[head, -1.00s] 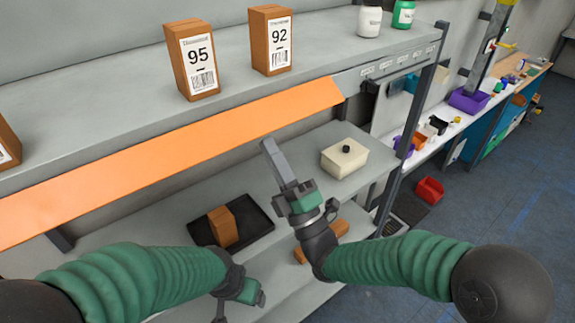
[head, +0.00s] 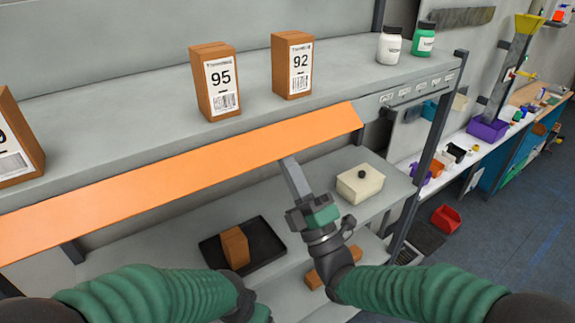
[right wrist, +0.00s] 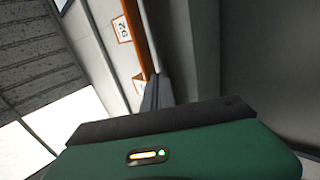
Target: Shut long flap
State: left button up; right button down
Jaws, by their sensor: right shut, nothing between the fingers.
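The long orange flap (head: 200,168) hangs along the front edge of the upper shelf, sloping across the head view. My right gripper (head: 288,163) is shut and empty. Its fingertips point up at the flap's lower edge, right of the flap's middle; I cannot tell whether they touch. In the right wrist view the shut fingers (right wrist: 155,92) reach up near an orange strip (right wrist: 137,35), which looks like the flap seen edge-on. My left gripper (head: 256,312) is low in the head view, partly cut off, and its fingers are hidden.
On the upper shelf stand box 95 (head: 216,82), box 92 (head: 293,66), a white bottle (head: 390,46) and a green bottle (head: 424,40). Below are a black tray (head: 268,250) holding a brown box (head: 234,247), and a cream box (head: 360,186). A shelf post (head: 432,150) stands right.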

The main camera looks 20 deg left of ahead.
aim_at(295, 152)
jog(key=shift+s+d+r, duration=0.2)
jog(key=shift+d+r, duration=0.35)
jog(key=shift+r+b, duration=0.1)
jog(key=shift+b, duration=0.2)
jog(key=shift+s+d+r, duration=0.15)
jog(key=shift+s+r, duration=0.05)
jog(key=shift+r, duration=0.4)
jog(key=shift+d+r, duration=0.1)
jog(key=shift+r, duration=0.5)
jog(key=shift+b, duration=0.3)
